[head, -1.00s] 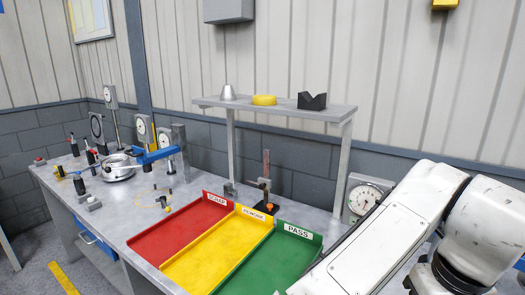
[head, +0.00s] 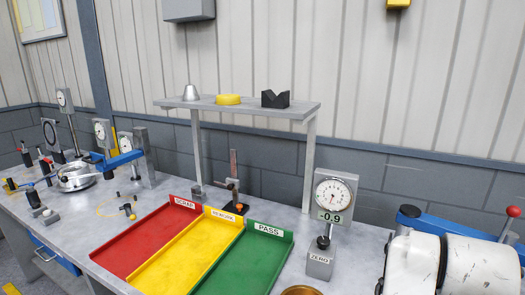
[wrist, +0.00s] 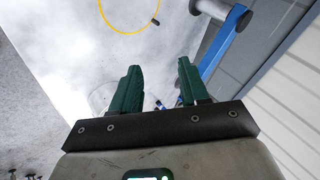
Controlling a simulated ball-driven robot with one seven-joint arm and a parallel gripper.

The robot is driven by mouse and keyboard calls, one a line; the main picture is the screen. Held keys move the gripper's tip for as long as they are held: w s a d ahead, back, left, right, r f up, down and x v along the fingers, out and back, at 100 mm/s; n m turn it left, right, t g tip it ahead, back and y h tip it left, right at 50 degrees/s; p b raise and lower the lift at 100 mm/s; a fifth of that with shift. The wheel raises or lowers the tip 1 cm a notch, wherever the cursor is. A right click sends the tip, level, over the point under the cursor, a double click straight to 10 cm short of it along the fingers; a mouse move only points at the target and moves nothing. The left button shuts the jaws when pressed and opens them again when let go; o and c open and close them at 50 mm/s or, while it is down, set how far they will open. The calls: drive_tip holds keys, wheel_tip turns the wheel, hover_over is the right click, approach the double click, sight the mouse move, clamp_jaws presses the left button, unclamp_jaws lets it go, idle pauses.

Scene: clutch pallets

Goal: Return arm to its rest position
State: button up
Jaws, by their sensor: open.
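My gripper (wrist: 159,90) shows in the wrist view with its two green fingers apart and nothing between them. Beyond the fingers are a pale grey surface, a yellow ring marking (wrist: 130,28) and a blue arm-like fixture (wrist: 222,45). The gripper itself does not show in the head view. Only white rounded links of my arm show there, at the lower right.
Red (head: 135,245), yellow (head: 178,258) and green (head: 238,268) trays lie empty on the grey bench. A dial gauge (head: 335,190) reading -0.9 stands right of them. A shelf (head: 240,106) stands behind. Blue fixtures with a red knob (head: 513,211) are at right.

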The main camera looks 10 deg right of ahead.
drive_tip(key=s+a+f+n+y, duration=0.3)
drive_tip(key=s+a+f+n, duration=0.4)
drive_tip(key=f+n, duration=0.4)
drive_tip(key=s+a+f+n+y, duration=0.3)
drive_tip(key=s+a+f+n, duration=0.35)
drive_tip(key=f+n, duration=0.45)
drive_tip(key=s+f+g+b, duration=0.2)
drive_tip(key=s+f+b, duration=0.2)
drive_tip(key=f, duration=0.3)
drive_tip(key=s+d+f+g+b, duration=0.1)
drive_tip(key=s+f+g+b, duration=0.1)
drive_tip(key=s+f+b, duration=0.3)
wheel_tip(320, 180, down, 3)
drive_tip(key=shift+r+m+b, duration=0.1)
drive_tip(key=shift+m+b, duration=0.2)
drive_tip(key=shift+b, duration=0.2)
drive_tip(key=shift+d, duration=0.1)
